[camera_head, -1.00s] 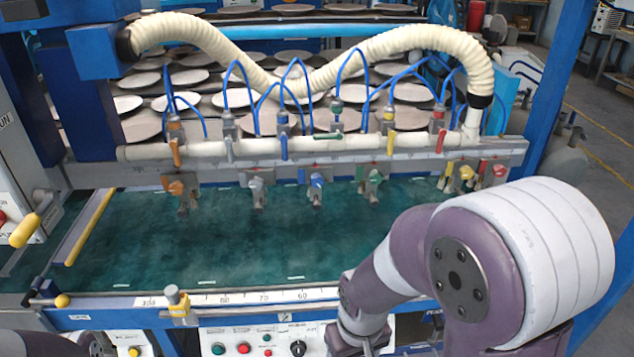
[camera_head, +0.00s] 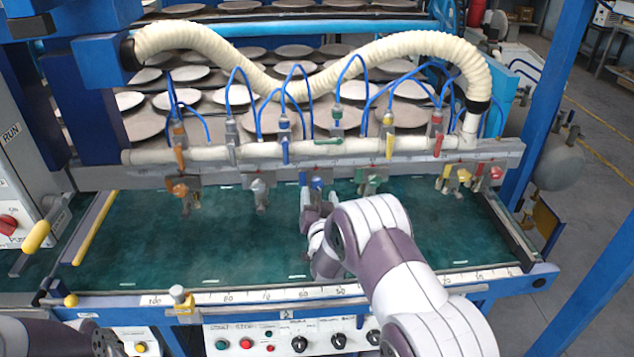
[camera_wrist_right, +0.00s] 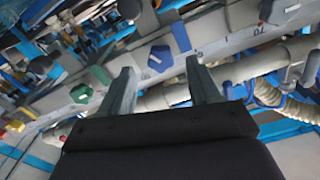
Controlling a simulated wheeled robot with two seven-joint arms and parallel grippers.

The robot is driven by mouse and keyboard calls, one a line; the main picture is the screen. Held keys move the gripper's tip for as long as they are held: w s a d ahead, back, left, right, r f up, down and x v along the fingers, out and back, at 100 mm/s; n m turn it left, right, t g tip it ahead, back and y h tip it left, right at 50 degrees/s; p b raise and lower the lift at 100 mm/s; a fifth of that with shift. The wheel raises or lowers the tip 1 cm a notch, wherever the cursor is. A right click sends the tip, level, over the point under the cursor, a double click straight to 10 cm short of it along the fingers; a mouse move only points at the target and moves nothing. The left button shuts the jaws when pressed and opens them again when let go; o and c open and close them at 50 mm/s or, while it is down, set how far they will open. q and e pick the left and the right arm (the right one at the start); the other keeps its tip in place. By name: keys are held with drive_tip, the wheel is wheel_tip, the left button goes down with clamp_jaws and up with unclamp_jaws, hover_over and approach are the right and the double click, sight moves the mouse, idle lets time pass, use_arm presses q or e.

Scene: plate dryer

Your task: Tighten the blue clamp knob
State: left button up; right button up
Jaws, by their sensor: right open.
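The blue clamp knob (camera_head: 318,183) is on the rail above the green mat, between the grey and green knobs. My right gripper (camera_head: 316,202) is right at it from the front and hides part of its clamp. In the wrist view the blue knob (camera_wrist_right: 160,58) shows beyond and between the spread fingertips of my right gripper (camera_wrist_right: 158,68). The jaws are open, with a gap to the knob on each side; I cannot tell whether they reach around it. A dark part of my left arm, perhaps its gripper (camera_head: 106,342), shows at the bottom left, its jaws unclear.
The green knob (camera_head: 370,182) is close on the right and the grey knob (camera_head: 260,190) on the left. An orange knob (camera_head: 180,189) and yellow and red knobs sit farther out. A white pipe (camera_head: 260,149) with valves and blue hoses runs above. The green mat (camera_head: 200,250) is clear.

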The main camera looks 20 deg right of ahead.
sight(317, 186)
drive_tip(key=x, duration=0.5)
drive_tip(key=shift+w+p, duration=0.2)
drive_tip(key=shift+p, duration=0.15)
drive_tip(key=shift+c, duration=0.4)
drive_tip(key=c, duration=1)
